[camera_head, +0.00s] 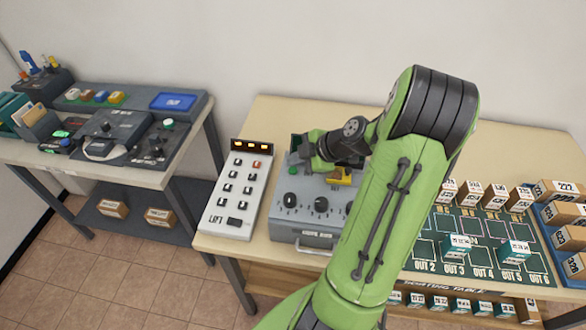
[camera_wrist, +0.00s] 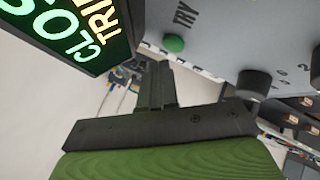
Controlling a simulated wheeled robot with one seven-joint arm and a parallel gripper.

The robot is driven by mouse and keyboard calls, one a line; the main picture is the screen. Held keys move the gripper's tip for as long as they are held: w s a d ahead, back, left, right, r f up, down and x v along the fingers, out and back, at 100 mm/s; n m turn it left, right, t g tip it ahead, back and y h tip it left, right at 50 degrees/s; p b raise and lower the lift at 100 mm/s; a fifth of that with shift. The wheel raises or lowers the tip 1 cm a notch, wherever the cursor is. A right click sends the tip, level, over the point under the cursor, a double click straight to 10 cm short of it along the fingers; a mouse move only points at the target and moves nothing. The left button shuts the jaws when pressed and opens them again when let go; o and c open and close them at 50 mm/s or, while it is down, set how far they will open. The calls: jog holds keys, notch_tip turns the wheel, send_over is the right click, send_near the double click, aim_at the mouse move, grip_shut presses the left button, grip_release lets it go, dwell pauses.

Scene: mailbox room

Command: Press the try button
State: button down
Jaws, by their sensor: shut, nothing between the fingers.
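The try button is a round green button (camera_wrist: 174,43) beside the word TRY on a grey panel in the wrist view. In the head view it is a small green dot (camera_head: 292,170) at the left of the grey box (camera_head: 300,228) on the wooden table. My gripper (camera_head: 309,152) is over the back left part of that box, close to the button. In the wrist view my gripper's fingers (camera_wrist: 158,66) are together and empty, with their tips just below the button in the picture. A gap seems to show between tips and button; contact cannot be told.
A lit sign (camera_wrist: 70,30) reading CLOS... and TRI... stands close to the fingers. A black knob (camera_wrist: 254,84) is on the same panel. A white keypad panel (camera_head: 237,190) stands left of the box. A sorting board (camera_head: 470,265) lies to the right.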

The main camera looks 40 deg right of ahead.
aim_at(296, 171)
jog(key=shift+f+b, duration=0.5)
jog(key=shift+b, duration=0.3)
jog(key=shift+f+b, duration=0.35)
jog(key=shift+b, duration=0.2)
dwell(0.4)
jog(key=shift+r, duration=0.15)
jog(key=shift+r+p, duration=0.4)
jog(key=shift+r, duration=0.3)
jog(key=shift+r, duration=0.1)
jog(key=shift+r+p, duration=1.45)
jog(key=shift+r, duration=1)
